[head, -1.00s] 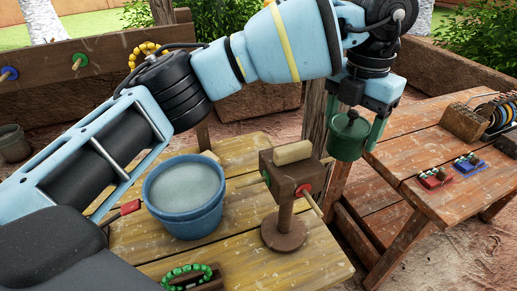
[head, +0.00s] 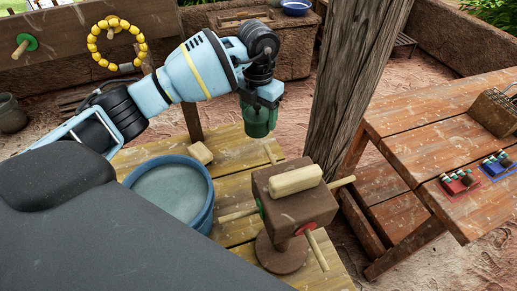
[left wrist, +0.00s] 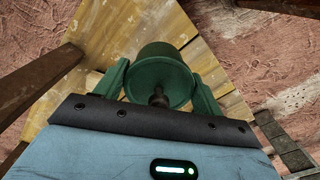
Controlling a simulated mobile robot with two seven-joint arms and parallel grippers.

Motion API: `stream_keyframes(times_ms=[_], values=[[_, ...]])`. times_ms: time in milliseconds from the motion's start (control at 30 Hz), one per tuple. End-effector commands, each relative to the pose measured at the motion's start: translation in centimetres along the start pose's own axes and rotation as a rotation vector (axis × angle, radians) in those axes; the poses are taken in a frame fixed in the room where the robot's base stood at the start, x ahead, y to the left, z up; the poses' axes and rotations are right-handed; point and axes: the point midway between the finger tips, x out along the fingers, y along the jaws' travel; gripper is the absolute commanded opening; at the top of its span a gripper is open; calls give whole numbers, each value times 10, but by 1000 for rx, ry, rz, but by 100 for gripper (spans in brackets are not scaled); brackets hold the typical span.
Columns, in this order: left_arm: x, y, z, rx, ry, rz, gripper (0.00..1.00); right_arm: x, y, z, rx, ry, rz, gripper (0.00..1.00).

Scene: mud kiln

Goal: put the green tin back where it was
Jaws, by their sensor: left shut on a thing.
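The green tin (head: 258,122) is held in my left gripper (head: 262,115) above the far edge of the yellow wooden table (head: 238,160). In the left wrist view the tin (left wrist: 160,72) sits between the two green fingers, its knobbed lid towards the camera. The gripper is shut on it. The tin appears to be in the air; its exact height over the table is hard to tell. My right gripper is not in view.
A blue bucket (head: 205,215) of grey contents and a brown block stand with pegs (head: 295,208) are on the table. A small tan block (head: 200,153) lies behind the bucket. A wooden post (head: 350,95) rises right of the tin. Another table (head: 410,145) stands at right.

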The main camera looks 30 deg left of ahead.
Motion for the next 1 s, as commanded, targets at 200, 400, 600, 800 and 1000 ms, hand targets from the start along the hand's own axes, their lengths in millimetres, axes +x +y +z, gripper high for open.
stream_keyframes(times_ms=[200,400,600,800,1000], values=[[29,-1,-1,2,5,-1,46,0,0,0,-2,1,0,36],[57,-1,0,1,3,-1,46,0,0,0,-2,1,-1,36],[62,-1,0,2,0,-1,46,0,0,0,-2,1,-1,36],[77,-1,-1,1,5,-1,46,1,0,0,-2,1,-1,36],[100,-1,0,0,3,-1,46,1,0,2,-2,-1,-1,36]])
